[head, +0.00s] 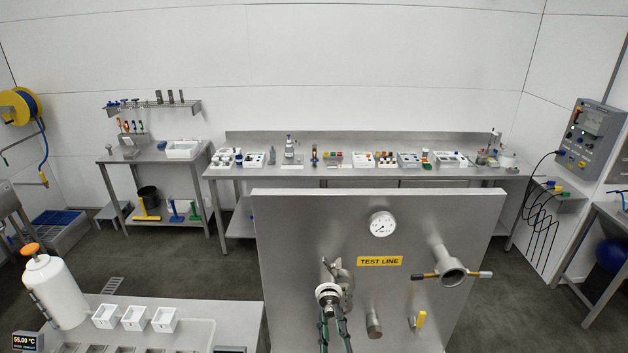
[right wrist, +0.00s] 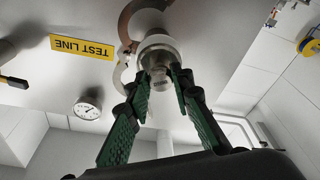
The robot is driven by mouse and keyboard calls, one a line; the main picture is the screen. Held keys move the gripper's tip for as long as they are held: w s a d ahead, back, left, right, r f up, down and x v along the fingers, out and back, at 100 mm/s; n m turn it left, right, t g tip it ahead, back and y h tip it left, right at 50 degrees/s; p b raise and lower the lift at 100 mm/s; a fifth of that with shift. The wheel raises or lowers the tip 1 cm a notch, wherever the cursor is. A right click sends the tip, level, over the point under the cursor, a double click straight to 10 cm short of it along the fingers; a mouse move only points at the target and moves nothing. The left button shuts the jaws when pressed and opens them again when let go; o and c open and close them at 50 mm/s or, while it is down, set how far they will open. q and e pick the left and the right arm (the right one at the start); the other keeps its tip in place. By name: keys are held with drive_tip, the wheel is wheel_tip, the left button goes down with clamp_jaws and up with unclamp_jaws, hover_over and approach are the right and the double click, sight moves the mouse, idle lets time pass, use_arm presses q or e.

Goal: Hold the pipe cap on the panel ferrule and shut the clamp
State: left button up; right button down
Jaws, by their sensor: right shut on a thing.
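The steel pipe cap (head: 327,291) is held by my right gripper (head: 332,312), whose green fingers come up from below in the head view. In the right wrist view the cap (right wrist: 160,48) shows as a pale round disc with a stub between the fingertips of the gripper (right wrist: 161,77). The cap is in front of the panel ferrule, which it hides; I cannot tell if the faces touch. The clamp (head: 338,270) hangs around that spot, its curved halves (right wrist: 128,25) spread apart at the cap's side in the wrist view. My left gripper is out of view.
The upright steel panel (head: 290,225) carries a TEST LINE label (head: 380,261), a gauge (head: 382,224), a large pipe port with handles (head: 452,273), a short stub (head: 373,324) and a yellow-handled valve (head: 420,319). A bench (head: 240,312) with white trays stands at the lower left.

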use_arm(q)
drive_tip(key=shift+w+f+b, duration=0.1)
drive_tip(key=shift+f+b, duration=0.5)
drive_tip(key=shift+b, duration=0.05)
use_arm(e)
drive_tip(key=shift+w, duration=0.1)
idle(1.3)
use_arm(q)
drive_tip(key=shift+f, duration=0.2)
use_arm(e)
drive_tip(key=shift+w, duration=0.75)
use_arm(q)
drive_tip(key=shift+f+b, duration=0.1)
drive_tip(key=shift+b, duration=0.2)
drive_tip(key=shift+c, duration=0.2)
use_arm(e)
drive_tip(key=shift+s, duration=0.2)
idle(1.0)
